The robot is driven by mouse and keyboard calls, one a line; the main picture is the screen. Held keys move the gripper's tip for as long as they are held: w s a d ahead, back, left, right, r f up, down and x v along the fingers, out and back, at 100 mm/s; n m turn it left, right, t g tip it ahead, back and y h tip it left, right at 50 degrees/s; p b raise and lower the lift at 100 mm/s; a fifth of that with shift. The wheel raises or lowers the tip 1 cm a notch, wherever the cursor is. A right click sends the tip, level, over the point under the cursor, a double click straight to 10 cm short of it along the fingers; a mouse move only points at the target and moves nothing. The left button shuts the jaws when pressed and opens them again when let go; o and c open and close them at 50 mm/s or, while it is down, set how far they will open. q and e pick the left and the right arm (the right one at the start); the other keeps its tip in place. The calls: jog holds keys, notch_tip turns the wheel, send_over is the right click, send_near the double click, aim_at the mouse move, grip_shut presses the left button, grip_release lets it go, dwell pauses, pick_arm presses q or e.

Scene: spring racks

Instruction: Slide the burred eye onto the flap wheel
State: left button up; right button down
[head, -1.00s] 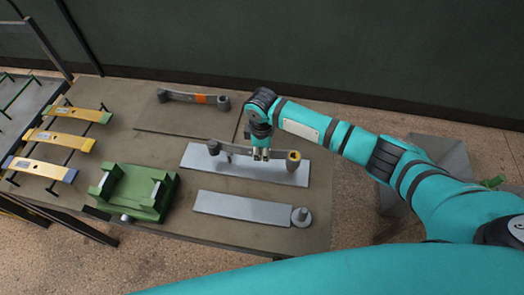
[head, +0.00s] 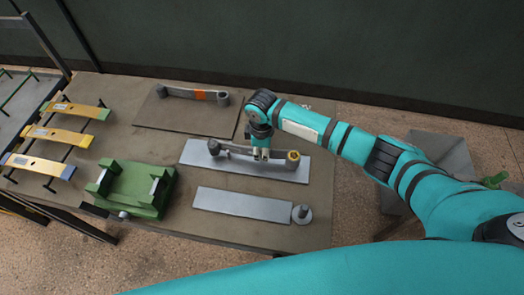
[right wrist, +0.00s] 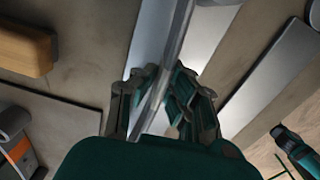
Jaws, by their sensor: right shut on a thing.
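A grey leaf spring (head: 236,151) with a rolled eye at each end is held over the long pale plate in the middle of the table. Its right eye (head: 293,160) shows a yellow-brown ring at the top. I cannot see a burr. My right gripper (head: 261,153) is shut on the spring between the eyes. The right wrist view shows its fingers (right wrist: 163,103) around the grey bar (right wrist: 176,42). A grey disc with an upright post (head: 302,214), perhaps the flap wheel, stands in front of the right eye, apart from it. My left gripper is out of view.
A green cradle (head: 135,190) stands at the front left. A pale plate (head: 242,204) lies beside the disc. Another spring with an orange band (head: 193,94) sits at the back. A brown block (right wrist: 25,50) shows in the wrist view.

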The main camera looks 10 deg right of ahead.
jog(key=shift+w+f+b, duration=0.1)
jog(key=shift+f+b, duration=0.45)
jog(key=shift+f, duration=0.3)
jog(key=c, duration=1.4)
grip_release()
jog(key=shift+s+f, duration=0.1)
jog(key=shift+s, duration=0.1)
notch_tip(320, 180, up, 12)
jog(key=shift+r, duration=0.1)
jog(key=shift+s, duration=0.1)
